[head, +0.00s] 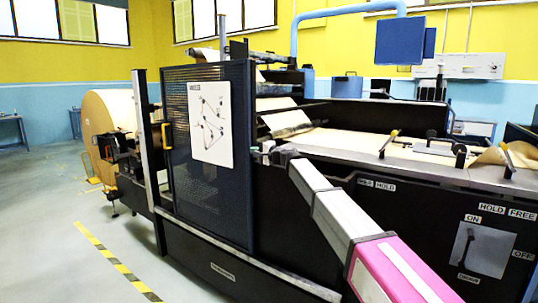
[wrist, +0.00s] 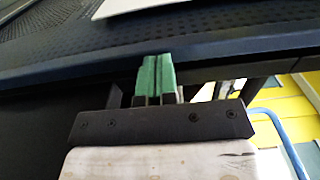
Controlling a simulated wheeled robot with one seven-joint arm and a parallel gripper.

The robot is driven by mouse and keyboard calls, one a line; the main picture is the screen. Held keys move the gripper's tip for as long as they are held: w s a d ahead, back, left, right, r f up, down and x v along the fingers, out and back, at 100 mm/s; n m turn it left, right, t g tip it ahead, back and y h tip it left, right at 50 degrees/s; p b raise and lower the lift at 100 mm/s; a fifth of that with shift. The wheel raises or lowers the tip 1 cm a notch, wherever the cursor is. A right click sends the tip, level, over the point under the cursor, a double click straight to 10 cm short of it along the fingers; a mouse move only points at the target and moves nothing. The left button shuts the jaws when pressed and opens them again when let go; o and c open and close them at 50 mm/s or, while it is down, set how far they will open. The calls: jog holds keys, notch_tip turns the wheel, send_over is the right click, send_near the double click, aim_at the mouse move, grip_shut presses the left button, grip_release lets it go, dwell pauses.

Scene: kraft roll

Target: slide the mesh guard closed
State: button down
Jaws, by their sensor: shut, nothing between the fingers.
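The mesh guard (head: 215,205) is a tall dark blue perforated panel with a white diagram sign (head: 211,123) in the head view. A yellow handle (head: 166,136) is at its left side. To its right, rollers and paper web (head: 285,112) are uncovered. My gripper (head: 258,153) is at the guard's right edge, at about mid-height. In the wrist view the green fingertips (wrist: 155,75) are together and empty, up against the guard's blue edge frame (wrist: 225,47). I cannot tell whether they press on it.
A large kraft roll (head: 100,130) stands at the left, behind a metal post (head: 143,130). The machine's flat bed with black levers (head: 390,142) extends right. A lever panel (head: 478,250) is at lower right. Floor with a striped line (head: 115,262) is clear at left.

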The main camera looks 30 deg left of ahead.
jog(key=shift+w+a, duration=0.1)
jog(key=shift+a, duration=1.3)
jog(key=shift+d, duration=0.1)
